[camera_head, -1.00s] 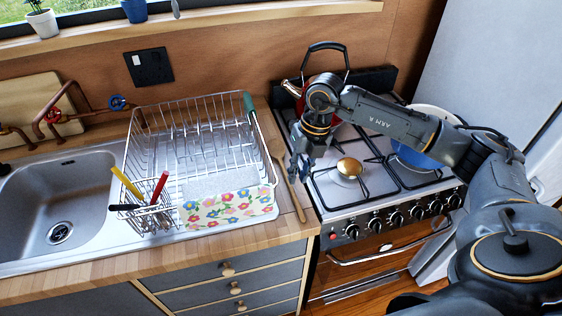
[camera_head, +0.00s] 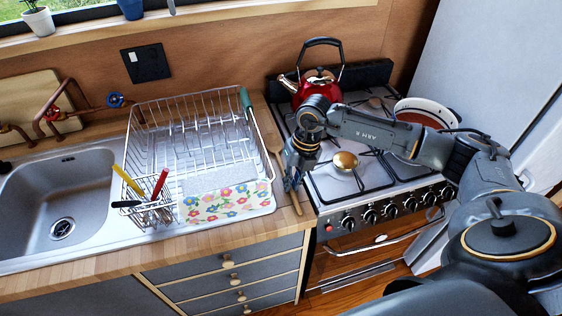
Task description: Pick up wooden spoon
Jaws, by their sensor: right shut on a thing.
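The wooden spoon (camera_head: 296,203) lies along the narrow strip of wooden counter between the dish rack and the stove. Its handle end shows below my right gripper (camera_head: 291,184), and part of its length is hidden behind the gripper. My right gripper points down at the counter and is shut on the spoon. The spoon appears to be still at counter level. My left gripper is not in view.
A wire dish rack (camera_head: 137,127) with a floral cloth (camera_head: 226,205) stands just left of the spoon. The stove (camera_head: 385,226) is on the right, with a red kettle (camera_head: 319,88) and a pot (camera_head: 433,113). The sink (camera_head: 62,187) is at far left.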

